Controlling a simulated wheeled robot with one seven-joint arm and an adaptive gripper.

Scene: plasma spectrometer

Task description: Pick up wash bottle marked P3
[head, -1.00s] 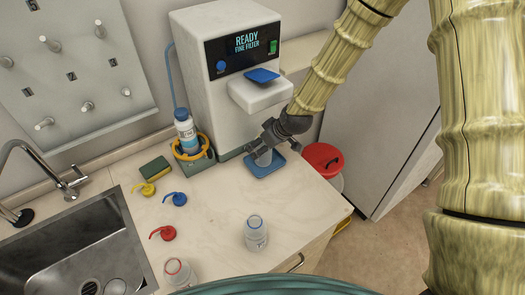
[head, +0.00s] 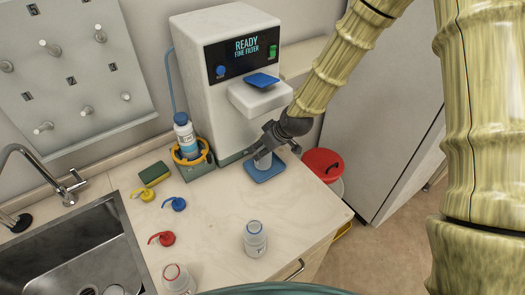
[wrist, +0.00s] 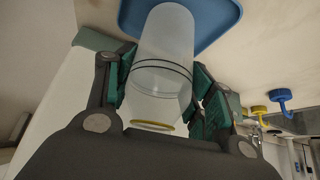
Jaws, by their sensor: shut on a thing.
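My gripper (head: 268,142) is shut on a translucent, capless bottle (wrist: 160,75) with a yellow ring at its neck. It also shows in the head view (head: 263,160), at the blue tray (head: 272,173) under the white machine's spout. The bottle's base end points toward the tray in the wrist view; I cannot tell whether it touches. The green finger pads (wrist: 165,95) lie on both sides of the bottle. No P3 mark is legible on it. Two other open bottles stand on the counter: one with a blue ring (head: 255,240), one with a red ring (head: 176,280).
The filter machine (head: 225,60) reads READY FINE FILTER. A blue-capped bottle (head: 184,135) stands in a yellow-ringed holder left of it. Yellow (head: 143,195), blue (head: 175,204) and red (head: 164,239) nozzle caps lie near the sink (head: 75,250). A red-lidded bin (head: 322,162) stands right.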

